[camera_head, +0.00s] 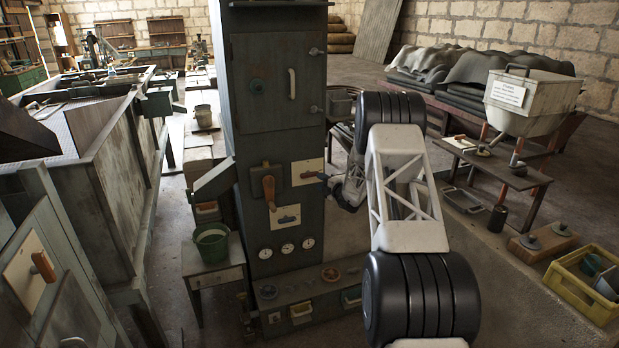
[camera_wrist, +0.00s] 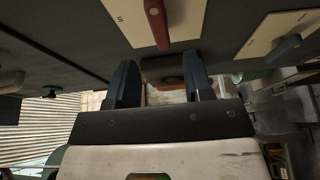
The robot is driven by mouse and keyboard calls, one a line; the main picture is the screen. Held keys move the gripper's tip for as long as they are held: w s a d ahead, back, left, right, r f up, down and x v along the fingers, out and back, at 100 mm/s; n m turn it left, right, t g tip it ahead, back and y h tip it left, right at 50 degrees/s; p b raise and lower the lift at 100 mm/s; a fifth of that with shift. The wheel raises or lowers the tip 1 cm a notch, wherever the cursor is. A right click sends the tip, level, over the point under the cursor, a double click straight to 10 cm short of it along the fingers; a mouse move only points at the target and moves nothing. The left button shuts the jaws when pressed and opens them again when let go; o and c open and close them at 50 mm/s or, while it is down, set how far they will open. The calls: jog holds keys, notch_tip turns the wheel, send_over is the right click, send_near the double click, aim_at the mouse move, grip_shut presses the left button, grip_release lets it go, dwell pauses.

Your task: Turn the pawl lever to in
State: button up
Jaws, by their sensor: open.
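No readable label shows which handle is the pawl lever. On the dark green cabinet (camera_head: 275,120), an orange-brown lever (camera_head: 269,190) hangs down. To its right is a pale upper plate (camera_head: 307,167) with a small handle. Below is a pale lower plate (camera_head: 286,210) with a blue handle (camera_head: 288,219). My gripper (camera_head: 323,177) is open close to the upper plate, partly covering it. In the wrist view, a reddish handle (camera_wrist: 156,24) on a pale plate stands just beyond my fingers (camera_wrist: 160,75). A dark blue handle (camera_wrist: 286,46) is at right. A brown part shows between the fingers; contact is unclear.
Three gauges (camera_head: 287,249) sit low on the cabinet, above a shelf (camera_head: 310,285) with small parts. A green bucket (camera_head: 211,243) stands on a small table at left. Another panel with an orange lever (camera_head: 43,265) is at far left. A yellow crate (camera_head: 585,290) is at right.

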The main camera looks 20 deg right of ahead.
aim_at(310, 176)
jog(key=shift+w, duration=0.1)
dwell(0.3)
jog(key=shift+x, duration=3.8)
jog(key=shift+c, duration=0.2)
grip_shut()
